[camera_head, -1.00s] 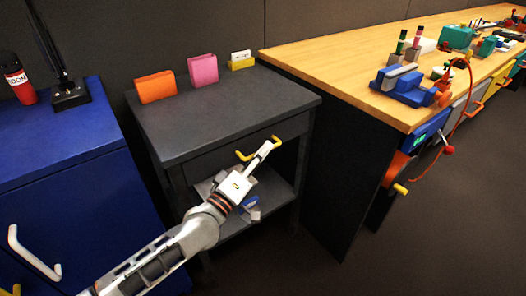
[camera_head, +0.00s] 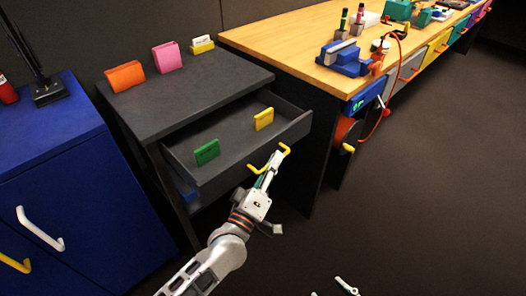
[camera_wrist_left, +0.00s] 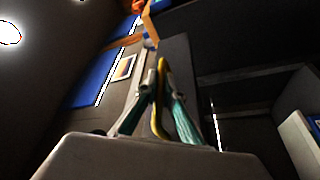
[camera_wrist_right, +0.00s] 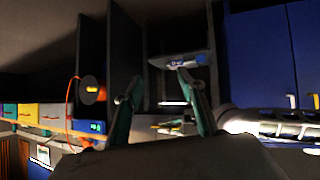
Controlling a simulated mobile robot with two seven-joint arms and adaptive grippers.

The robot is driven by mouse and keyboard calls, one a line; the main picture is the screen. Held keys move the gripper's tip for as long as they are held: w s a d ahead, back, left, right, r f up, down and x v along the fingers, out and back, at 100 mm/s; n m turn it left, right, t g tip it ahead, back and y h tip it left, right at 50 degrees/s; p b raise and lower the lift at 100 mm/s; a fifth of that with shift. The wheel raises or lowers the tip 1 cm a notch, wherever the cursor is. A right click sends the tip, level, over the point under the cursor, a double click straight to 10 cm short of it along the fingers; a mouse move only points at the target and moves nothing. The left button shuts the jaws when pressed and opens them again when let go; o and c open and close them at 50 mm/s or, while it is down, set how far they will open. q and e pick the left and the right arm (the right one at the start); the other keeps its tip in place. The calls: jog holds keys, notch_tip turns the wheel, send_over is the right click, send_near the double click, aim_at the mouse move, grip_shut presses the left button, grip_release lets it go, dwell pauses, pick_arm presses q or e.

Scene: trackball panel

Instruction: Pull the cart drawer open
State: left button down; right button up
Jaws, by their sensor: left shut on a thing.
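The dark grey cart (camera_head: 195,75) stands between the blue cabinet and the wooden bench. Its drawer (camera_head: 222,184) is pulled well out, showing its inside. A green card-like block (camera_head: 207,152) and a yellow one (camera_head: 264,119) stand in it. My left gripper (camera_head: 275,163) is shut on the drawer's yellow handle (camera_head: 256,170). In the left wrist view, the yellow handle (camera_wrist_left: 157,112) shows between the fingers of the left gripper (camera_wrist_left: 155,88). My right gripper (camera_wrist_right: 158,88) has its fingers apart with nothing seen between them; only fingertips show at the head view's bottom edge.
Orange (camera_head: 125,76) and pink (camera_head: 167,57) holders and a small yellow one (camera_head: 202,44) stand on the cart top. The blue cabinet (camera_head: 85,175) is close on the left. The wooden bench (camera_head: 285,40) is on the right. The floor (camera_head: 430,190) at right is clear.

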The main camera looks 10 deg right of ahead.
pick_arm(q)
jog(key=s+d, duration=0.2)
jog(key=s, duration=0.1)
jog(key=shift+s+d+p, duration=0.1)
jog(key=shift+p, duration=0.2)
pick_arm(e)
jog(key=shift+s+d+f, duration=0.25)
jog(key=shift+s+f, duration=0.1)
jog(key=shift+r, duration=0.1)
pick_arm(q)
jog(key=c, duration=2.2)
grip_release()
pick_arm(e)
jog(key=shift+w, duration=0.1)
pick_arm(q)
jog(key=shift+o, duration=0.2)
jog(key=shift+s, duration=0.1)
pick_arm(e)
jog(key=shift+w+r, duration=0.15)
jog(key=shift+r, duration=0.05)
pick_arm(q)
jog(key=v, duration=1.1)
jog(key=shift+s+a, duration=0.25)
jog(key=shift+s, duration=0.05)
pick_arm(e)
jog(key=shift+f, duration=0.15)
